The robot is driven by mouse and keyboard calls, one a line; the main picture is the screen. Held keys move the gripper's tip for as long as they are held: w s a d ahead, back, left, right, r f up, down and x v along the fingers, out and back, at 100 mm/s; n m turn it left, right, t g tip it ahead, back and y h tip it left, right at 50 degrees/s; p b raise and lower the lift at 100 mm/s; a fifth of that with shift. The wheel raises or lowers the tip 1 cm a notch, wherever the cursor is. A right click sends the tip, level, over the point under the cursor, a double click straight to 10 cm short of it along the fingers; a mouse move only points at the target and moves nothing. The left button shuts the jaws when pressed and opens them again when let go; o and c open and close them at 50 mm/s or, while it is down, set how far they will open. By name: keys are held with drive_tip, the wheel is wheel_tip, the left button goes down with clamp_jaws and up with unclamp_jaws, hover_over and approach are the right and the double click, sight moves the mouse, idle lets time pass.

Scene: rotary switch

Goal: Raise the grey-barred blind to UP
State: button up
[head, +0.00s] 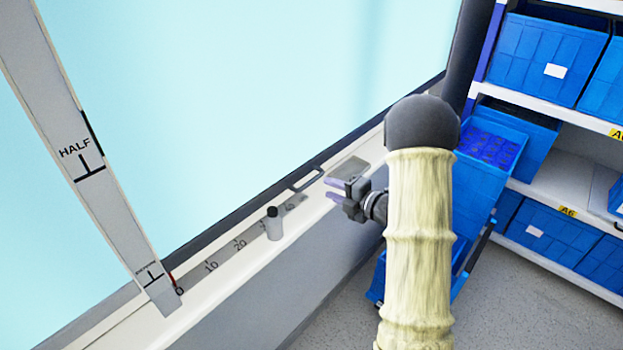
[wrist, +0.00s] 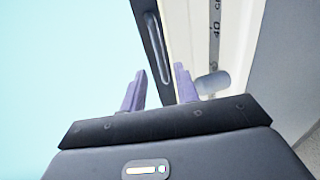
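A dark grey bar (head: 235,226) runs along the bottom of the pale blue window area, just behind the sill. A looped handle (head: 306,180) sits near the bar's right part; in the wrist view the handle (wrist: 157,48) lies ahead of the fingers. I cannot tell the blind's fabric from the window. My gripper (head: 333,190) is over the sill, right of the handle. In the wrist view my gripper (wrist: 159,84) has its two purple fingers apart with nothing between them. The upright strip (head: 92,150) at left carries a HALF mark; no UP mark shows.
The white sill (head: 215,285) bears a scale with 0, 10 and 20. A grey cylinder with a dark top (head: 274,223) stands on it, and a flat grey plate (head: 348,168) lies farther right. Shelves with blue bins (head: 549,58) stand at right, and an open bin (head: 485,165) juts out.

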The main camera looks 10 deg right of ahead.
sight(311, 180)
drive_tip(key=p+x, duration=0.1)
drive_tip(key=x, duration=0.7)
drive_tip(key=shift+p, duration=0.3)
drive_tip(key=shift+c, duration=0.2)
clamp_jaws()
